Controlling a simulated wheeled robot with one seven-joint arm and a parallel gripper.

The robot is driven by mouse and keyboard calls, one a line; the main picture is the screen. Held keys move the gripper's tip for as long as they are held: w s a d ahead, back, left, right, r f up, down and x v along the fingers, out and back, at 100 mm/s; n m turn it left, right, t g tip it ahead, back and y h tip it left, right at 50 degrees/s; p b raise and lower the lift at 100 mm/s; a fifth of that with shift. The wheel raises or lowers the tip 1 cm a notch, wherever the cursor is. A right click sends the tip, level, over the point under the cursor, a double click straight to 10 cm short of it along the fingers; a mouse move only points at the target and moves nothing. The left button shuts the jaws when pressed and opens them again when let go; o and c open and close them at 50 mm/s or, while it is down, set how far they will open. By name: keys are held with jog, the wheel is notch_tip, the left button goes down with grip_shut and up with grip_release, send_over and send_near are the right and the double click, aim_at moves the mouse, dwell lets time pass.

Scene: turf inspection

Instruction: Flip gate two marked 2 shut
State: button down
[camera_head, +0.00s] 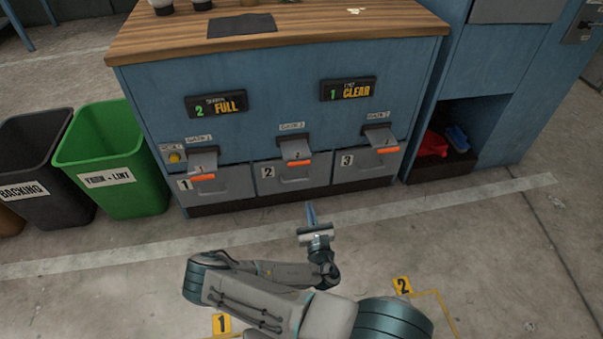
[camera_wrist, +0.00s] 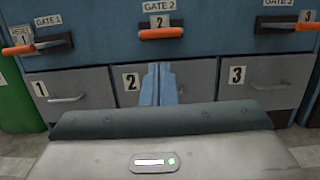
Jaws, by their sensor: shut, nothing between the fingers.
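Gate two is in the middle of the blue cabinet's front, under a "GATE 2" label. Its orange-tipped lever (camera_head: 298,162) sticks out of a dark slot above the grey drawer marked 2 (camera_head: 288,179). The wrist view shows the same lever (camera_wrist: 161,33) near the top centre, with a 2 on its plate. My gripper (camera_head: 311,208) is shut and empty. It is in front of the cabinet, below and apart from the gate two lever. In the wrist view its blue fingers (camera_wrist: 160,80) are together in front of drawer 2.
Similar orange levers for gate one (camera_head: 203,177) and gate three (camera_head: 388,150) flank gate two. A green bin (camera_head: 118,185) and a black bin (camera_head: 45,205) stand left. An open cubby with a red item (camera_head: 433,145) is right. Floor before the cabinet is clear.

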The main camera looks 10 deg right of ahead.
jog(key=w+r+b, duration=0.2)
jog(key=w+b, duration=0.1)
jog(key=w, duration=1)
jog(key=shift+w+r, duration=0.35)
jog(key=shift+w, duration=0.05)
